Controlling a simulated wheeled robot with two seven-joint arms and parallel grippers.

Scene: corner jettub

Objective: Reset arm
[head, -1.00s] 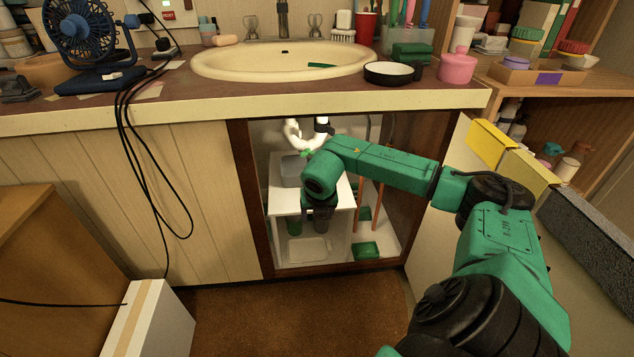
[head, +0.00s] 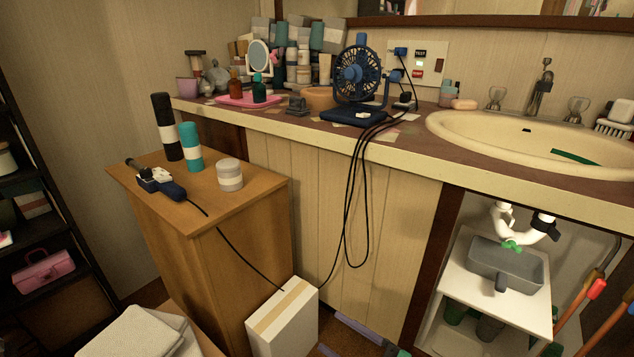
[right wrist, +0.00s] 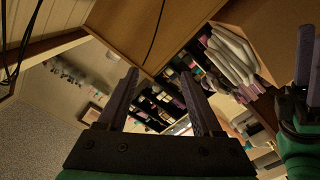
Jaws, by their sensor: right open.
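My right gripper (head: 330,333) shows at the bottom edge of the head view, low in front of the cabinet panel and beside the white box. In the right wrist view its two fingers (right wrist: 160,95) stand wide apart with nothing between them. Part of my left gripper (right wrist: 308,75) shows at the right edge of the right wrist view, with dark fingers pointing up; its opening is unclear. The left gripper is not seen in the head view.
A white box (head: 283,322) stands on the floor beside a wooden cabinet (head: 225,245). The counter (head: 400,150) holds a fan (head: 358,72) and sink (head: 530,140). Black cables (head: 352,200) hang down its front. The open under-sink space holds a grey bin (head: 510,264).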

